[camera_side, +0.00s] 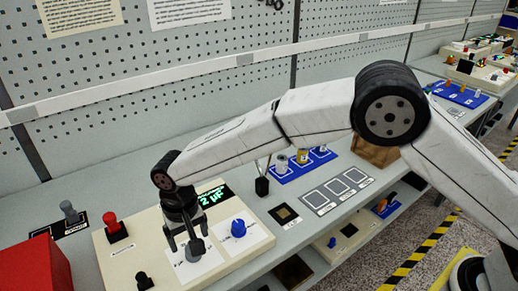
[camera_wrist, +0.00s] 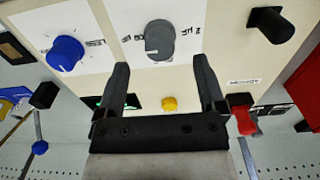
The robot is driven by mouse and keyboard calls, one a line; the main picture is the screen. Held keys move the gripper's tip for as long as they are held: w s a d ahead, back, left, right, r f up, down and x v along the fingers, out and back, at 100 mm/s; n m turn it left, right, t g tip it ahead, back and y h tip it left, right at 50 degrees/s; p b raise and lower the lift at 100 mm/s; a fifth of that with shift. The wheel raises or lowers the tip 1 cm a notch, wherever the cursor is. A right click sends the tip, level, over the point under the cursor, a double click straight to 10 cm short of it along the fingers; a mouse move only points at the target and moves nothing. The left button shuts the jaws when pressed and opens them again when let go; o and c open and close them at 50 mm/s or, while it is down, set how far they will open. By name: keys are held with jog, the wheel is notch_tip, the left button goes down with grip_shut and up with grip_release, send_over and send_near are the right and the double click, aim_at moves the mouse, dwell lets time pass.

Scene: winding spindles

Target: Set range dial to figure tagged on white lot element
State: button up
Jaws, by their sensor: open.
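The cream tester panel (camera_side: 130,262) has a display (camera_side: 212,196) reading "2 µF" in green. A grey dial (camera_wrist: 160,40) sits on a white label with scale marks. It looks like the range dial, but its name is not readable. My gripper (camera_wrist: 161,72) is open, with the grey dial just beyond and between its fingertips; contact cannot be told. In the side view my gripper (camera_side: 185,246) points down over this dial. A blue dial (camera_side: 238,228) is beside it. Several small cylindrical elements stand on a blue holder (camera_side: 290,174), one whitish (camera_side: 282,162); its tag is unreadable.
A red-topped control (camera_side: 110,222) and a black knob (camera_side: 144,281) stand on the panel. A yellow button (camera_wrist: 169,103) is near my fingers. A grey tray (camera_side: 319,208) with three square places lies to the right. A red box (camera_side: 32,274) is at left.

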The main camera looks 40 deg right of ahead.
jog(key=shift+r, duration=1.75)
jog(key=shift+w+d, duration=0.1)
jog(key=shift+d, duration=0.2)
jog(key=s+d+r+t, duration=0.1)
jog(key=d, duration=0.9)
jog(key=s+d+r, duration=0.1)
jog(key=s+d, duration=0.1)
jog(key=d, duration=0.7)
jog(key=s+d+f+t, duration=0.1)
jog(key=s+d, duration=1.2)
jog(key=d, duration=0.2)
jog(key=shift+s+t, duration=0.3)
